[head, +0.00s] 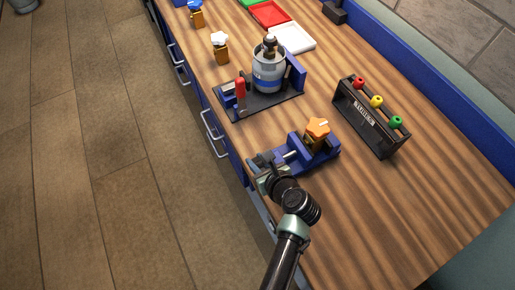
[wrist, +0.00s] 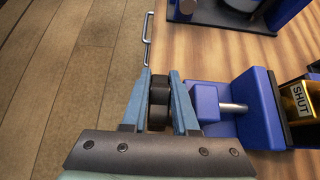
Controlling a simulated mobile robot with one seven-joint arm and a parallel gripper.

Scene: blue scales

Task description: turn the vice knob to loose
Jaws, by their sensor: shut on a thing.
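A blue vice (head: 326,156) stands on the wooden bench in the head view, with a brass block topped by an orange knob (head: 318,127) in its jaws. The blue vice body also shows in the wrist view (wrist: 208,99), with its metal rod. The black vice knob (wrist: 159,101) sits at the vice's left end. My gripper (wrist: 160,78) is shut on this knob, one blue-grey finger on each side. In the head view my gripper (head: 262,168) is at the vice's front end, and my wrist partly hides the contact. A plate on the brass block reads SHUT.
Behind the vice stands a grey canister (head: 268,75) on a dark base with a red-handled clamp (head: 240,96). A black rack (head: 368,120) with red, yellow and green knobs stands to the right. Drawer handles (head: 212,130) stick out along the bench front. The near right bench top is clear.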

